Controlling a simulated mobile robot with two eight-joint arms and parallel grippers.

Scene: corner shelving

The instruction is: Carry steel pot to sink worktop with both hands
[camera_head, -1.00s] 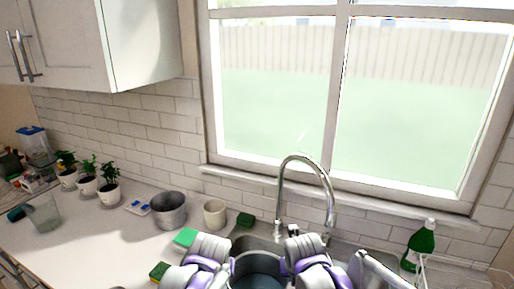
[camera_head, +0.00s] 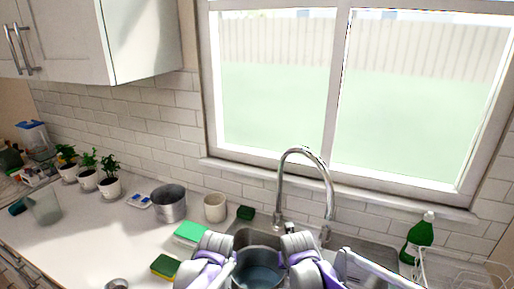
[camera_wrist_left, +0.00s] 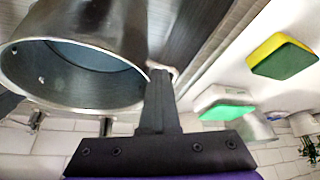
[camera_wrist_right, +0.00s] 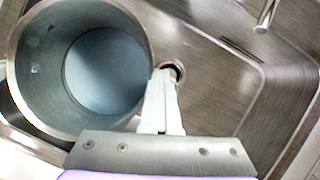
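The steel pot (camera_head: 258,281) is between my two grippers at the bottom of the head view, upright, open and empty, over the sink basin (camera_wrist_right: 215,85). I cannot tell whether it rests on anything. My left gripper (camera_head: 228,268) is shut at the pot's left side; its dark fingers (camera_wrist_left: 160,78) meet the pot's edge in the left wrist view. My right gripper (camera_head: 290,262) is shut at the opposite side; its pale fingers (camera_wrist_right: 163,80) meet the rim in the right wrist view. The exact grip points are partly hidden. The white worktop (camera_head: 85,240) extends left of the sink.
Another metal pot (camera_head: 169,204), a cream cup (camera_head: 215,207), sponges (camera_head: 165,266) and potted plants (camera_head: 109,187) stand on the left worktop. The faucet (camera_head: 328,195) rises behind the pot. A green bottle (camera_head: 418,240) and wire rack (camera_head: 480,275) are at right. The left front worktop is fairly clear.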

